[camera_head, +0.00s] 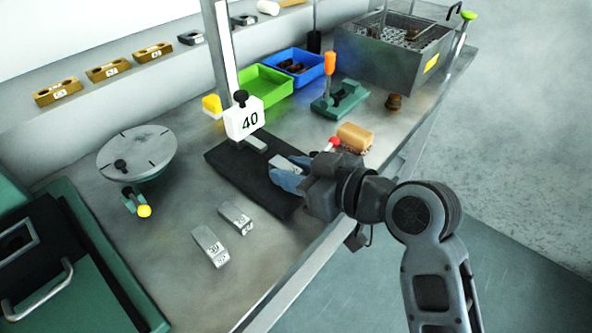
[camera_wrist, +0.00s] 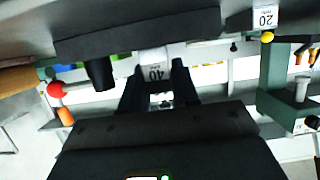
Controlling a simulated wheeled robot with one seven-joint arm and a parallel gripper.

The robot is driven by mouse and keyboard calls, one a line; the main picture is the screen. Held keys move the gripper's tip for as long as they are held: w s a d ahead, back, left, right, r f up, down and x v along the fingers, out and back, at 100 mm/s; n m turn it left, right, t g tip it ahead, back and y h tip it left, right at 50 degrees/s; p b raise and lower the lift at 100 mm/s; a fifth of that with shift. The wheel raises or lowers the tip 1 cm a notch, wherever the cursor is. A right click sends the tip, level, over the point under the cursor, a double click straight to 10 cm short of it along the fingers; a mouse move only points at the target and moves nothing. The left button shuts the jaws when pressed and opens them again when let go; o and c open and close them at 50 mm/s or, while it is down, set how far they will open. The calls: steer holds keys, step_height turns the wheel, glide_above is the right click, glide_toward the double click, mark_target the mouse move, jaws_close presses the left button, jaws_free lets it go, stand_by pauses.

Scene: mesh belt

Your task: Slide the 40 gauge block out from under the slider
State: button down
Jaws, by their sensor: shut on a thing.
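The height gauge stands on a black base plate (camera_head: 226,165), with a white slider (camera_head: 244,118) marked 40 on its column. A short grey jaw (camera_head: 251,142) sticks out below the slider. My gripper (camera_head: 288,174) is over the near right part of the plate, its blue-looking fingers shut on the grey 40 gauge block (camera_head: 288,164). The block shows to the right of the jaw, seemingly apart from it. In the wrist view, the 40 block (camera_wrist: 154,68) sits between the two dark fingers, its label upside down. My wrist hides part of the plate.
Two loose grey gauge blocks (camera_head: 210,247) (camera_head: 236,217) lie on the bench at front left. A round table (camera_head: 136,153) stands at left. Green (camera_head: 262,86) and blue (camera_head: 301,68) trays, a green fixture (camera_head: 340,98) and a wooden-handled brush (camera_head: 354,138) stand behind my gripper.

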steer(key=c, duration=0.8)
jaws_free()
steer(key=shift+o, duration=0.2)
steer(key=v, duration=0.7)
steer(key=shift+s+d+r+b, duration=0.15)
steer(key=shift+s+d+b, duration=0.1)
steer(key=shift+d+b, duration=0.1)
